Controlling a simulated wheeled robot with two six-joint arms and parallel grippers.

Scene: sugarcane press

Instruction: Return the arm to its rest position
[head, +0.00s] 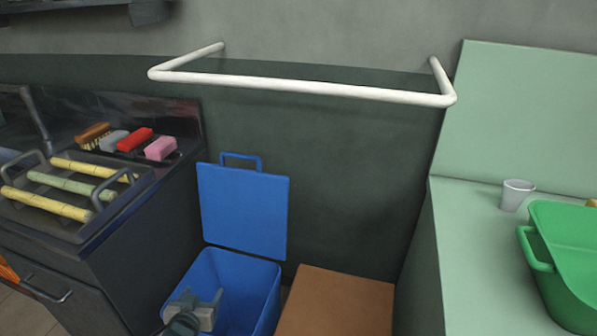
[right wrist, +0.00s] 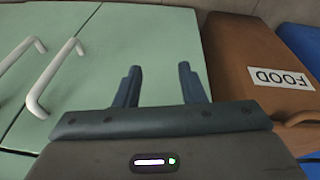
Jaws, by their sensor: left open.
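My left gripper (head: 203,300) is at the bottom of the head view, in front of the open blue bin (head: 258,292). Its jaws are open and I see nothing held in them. My right gripper (right wrist: 158,76) shows in the right wrist view with its two dark fingers apart and nothing between them. It faces pale green cabinet doors (right wrist: 125,30) with white handles. The right arm is not seen in the head view.
A brown box (head: 335,300) stands right of the bin; the right wrist view shows a brown bin labelled FOOD (right wrist: 235,60). A white rail (head: 300,85) juts from the wall. Sugarcane pieces (head: 60,185) lie on a tray at left. A green tub (head: 565,250) and cup (head: 516,195) stand right.

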